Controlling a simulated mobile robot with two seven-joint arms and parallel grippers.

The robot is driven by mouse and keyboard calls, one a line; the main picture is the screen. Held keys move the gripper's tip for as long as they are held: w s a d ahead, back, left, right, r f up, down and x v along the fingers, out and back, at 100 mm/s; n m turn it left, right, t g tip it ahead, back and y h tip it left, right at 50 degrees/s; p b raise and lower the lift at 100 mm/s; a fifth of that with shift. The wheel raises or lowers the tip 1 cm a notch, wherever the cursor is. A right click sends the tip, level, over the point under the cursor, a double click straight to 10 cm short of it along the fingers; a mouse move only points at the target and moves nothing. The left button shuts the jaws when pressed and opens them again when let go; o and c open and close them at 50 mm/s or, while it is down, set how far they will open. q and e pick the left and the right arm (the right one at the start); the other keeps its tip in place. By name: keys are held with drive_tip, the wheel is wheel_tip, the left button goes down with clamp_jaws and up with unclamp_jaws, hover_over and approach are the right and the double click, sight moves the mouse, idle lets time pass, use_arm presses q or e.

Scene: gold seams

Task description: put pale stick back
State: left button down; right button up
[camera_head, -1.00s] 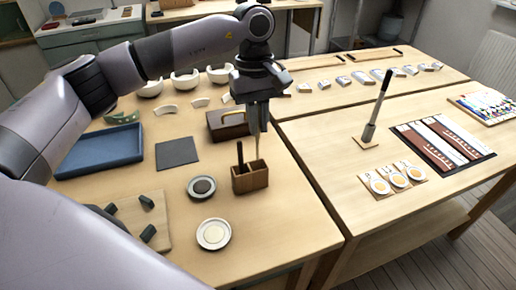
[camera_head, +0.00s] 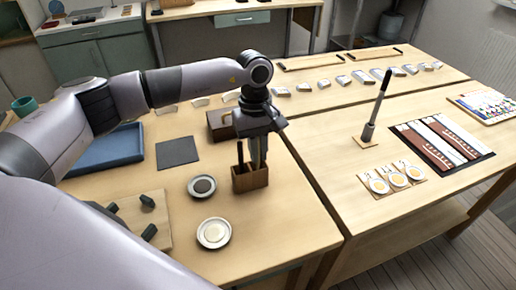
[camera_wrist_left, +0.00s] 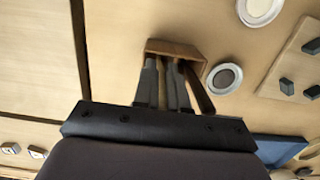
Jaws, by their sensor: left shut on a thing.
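My left gripper (camera_head: 259,160) points down just above the brown wooden holder (camera_head: 250,182), its fingertips at the holder's rim. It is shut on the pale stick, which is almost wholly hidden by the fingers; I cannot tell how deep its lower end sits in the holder. A dark stick (camera_head: 240,153) stands upright in the holder's left part. In the left wrist view the fingers (camera_wrist_left: 170,70) reach to the holder (camera_wrist_left: 178,46), with the dark stick (camera_wrist_left: 200,90) beside them. My right gripper is not in view.
A dark dish (camera_head: 202,186) and a pale dish (camera_head: 214,233) stand left and in front of the holder. A brown box (camera_head: 219,125) is behind it. A grey mat (camera_head: 178,152) and blue tray (camera_head: 108,149) lie left. A thick brush (camera_head: 375,110) stands on the right table.

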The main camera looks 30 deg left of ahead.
use_arm(q)
drive_tip(key=c, duration=1.2)
unclamp_jaws()
drive_tip(key=shift+r, duration=0.3)
drive_tip(key=r, duration=0.7)
drive_tip(key=w+a+r+b, duration=0.1)
drive_tip(key=r, duration=0.3)
drive_tip(key=shift+r, duration=0.35)
drive_tip(key=shift+f, duration=0.1)
